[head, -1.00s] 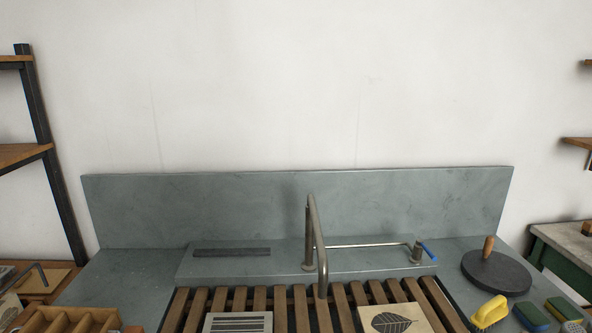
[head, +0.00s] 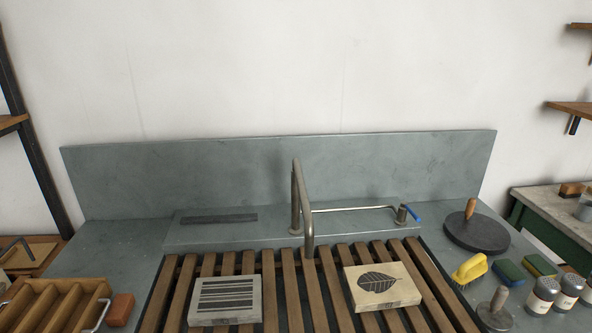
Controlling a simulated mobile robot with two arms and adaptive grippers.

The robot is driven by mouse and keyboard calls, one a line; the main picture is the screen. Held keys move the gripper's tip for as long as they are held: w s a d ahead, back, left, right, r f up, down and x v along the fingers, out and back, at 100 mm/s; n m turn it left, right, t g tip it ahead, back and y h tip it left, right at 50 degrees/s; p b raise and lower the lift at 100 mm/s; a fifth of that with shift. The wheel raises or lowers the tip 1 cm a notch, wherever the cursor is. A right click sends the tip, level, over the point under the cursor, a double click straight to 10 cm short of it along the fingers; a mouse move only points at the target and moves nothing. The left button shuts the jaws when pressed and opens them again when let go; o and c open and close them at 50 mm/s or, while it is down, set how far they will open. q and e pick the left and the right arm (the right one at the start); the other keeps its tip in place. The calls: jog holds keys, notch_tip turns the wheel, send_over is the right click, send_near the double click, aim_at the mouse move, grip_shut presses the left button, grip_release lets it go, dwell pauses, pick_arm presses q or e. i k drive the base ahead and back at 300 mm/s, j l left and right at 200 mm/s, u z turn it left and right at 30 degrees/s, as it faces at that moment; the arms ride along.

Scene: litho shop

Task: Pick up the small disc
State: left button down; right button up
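A small grey disc (head: 494,318) with an upright pale handle stands at the bottom right, on the counter beside the slatted rack. Its lower edge is close to the bottom of the picture. A larger dark disc (head: 477,235) with a brown wooden handle lies farther back on the right of the counter. Neither of my grippers is in view.
Shaker jars (head: 541,295), a yellow brush (head: 469,269) and a green sponge (head: 509,272) crowd the right side. A tap (head: 309,225) rises behind the wooden rack (head: 292,290), which bears a striped stone (head: 225,300) and a leaf stone (head: 381,286). A wooden tray (head: 50,300) stands left.

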aim_at(492, 316)
jog(key=z, duration=1.5)
